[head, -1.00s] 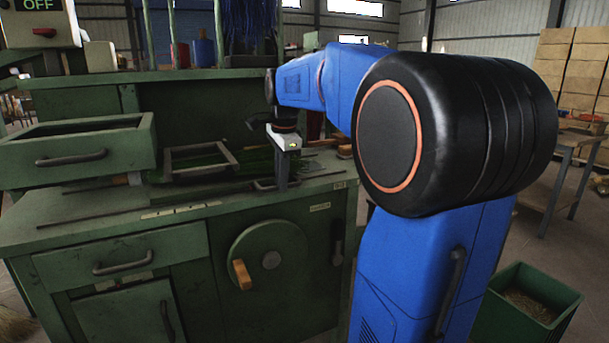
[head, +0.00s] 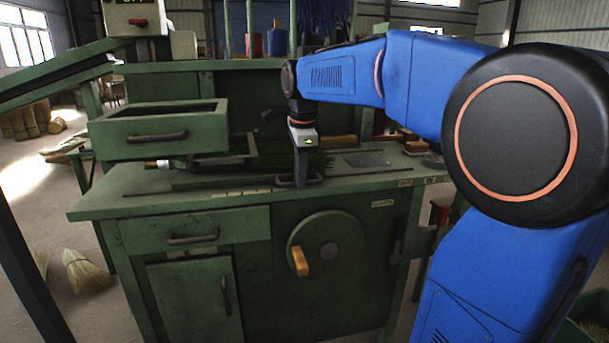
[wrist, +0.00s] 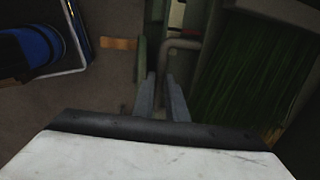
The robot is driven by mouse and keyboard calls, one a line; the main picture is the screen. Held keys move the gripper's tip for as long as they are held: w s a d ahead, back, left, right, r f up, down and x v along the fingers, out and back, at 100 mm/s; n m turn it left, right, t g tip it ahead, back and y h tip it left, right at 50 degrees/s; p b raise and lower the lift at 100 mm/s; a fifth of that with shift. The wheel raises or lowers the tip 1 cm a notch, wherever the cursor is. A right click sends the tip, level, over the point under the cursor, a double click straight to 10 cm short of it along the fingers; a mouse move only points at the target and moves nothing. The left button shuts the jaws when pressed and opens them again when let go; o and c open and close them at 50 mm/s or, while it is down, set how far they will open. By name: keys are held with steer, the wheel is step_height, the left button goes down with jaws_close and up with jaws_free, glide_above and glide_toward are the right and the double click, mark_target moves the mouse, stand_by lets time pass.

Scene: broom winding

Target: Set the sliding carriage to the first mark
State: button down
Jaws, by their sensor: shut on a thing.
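The sliding carriage is on the green bench top, and its grey frame (head: 252,148) shows beside the drawer box. A grey bar handle (wrist: 182,44) at its front shows in the wrist view, running down to my fingers. My gripper (head: 301,184) points down at the front of the bench and is shut on this handle; it also shows in the wrist view (wrist: 161,82). Pale mark plates (head: 240,192) sit along the bench's front edge, left of my gripper. Their lettering is too small to read, and my gripper hides part of the handle.
The green bench (head: 150,205) carries an open drawer box (head: 160,138) at left and green bristles (head: 310,158) behind my gripper. A handwheel (head: 328,248) with a wooden knob is on its front. A straw broom (head: 84,272) lies on the floor at left.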

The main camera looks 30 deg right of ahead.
steer(key=c, duration=1.8)
jaws_free()
steer(key=shift+o, duration=0.2)
steer(key=shift+r, duration=0.1)
steer(key=s+r, duration=0.3)
steer(key=r, duration=1.4)
steer(key=shift+a, duration=0.35)
steer(key=shift+f, duration=0.1)
steer(key=s+a+f+n+t, duration=0.1)
steer(key=s+a+f+n, duration=0.1)
steer(key=s+f+n, duration=0.8)
steer(key=s+a+f+n+t, duration=0.1)
steer(key=s+a+f+n, duration=0.1)
steer(key=s+f+n, duration=0.8)
steer(key=s+f, duration=0.3)
steer(key=f, duration=0.4)
steer(key=s+f, duration=0.3)
steer(key=f, duration=0.4)
steer(key=shift+a+n+t+y, duration=0.2)
steer(key=shift+n+t+y, duration=0.1)
steer(key=shift+n, duration=0.1)
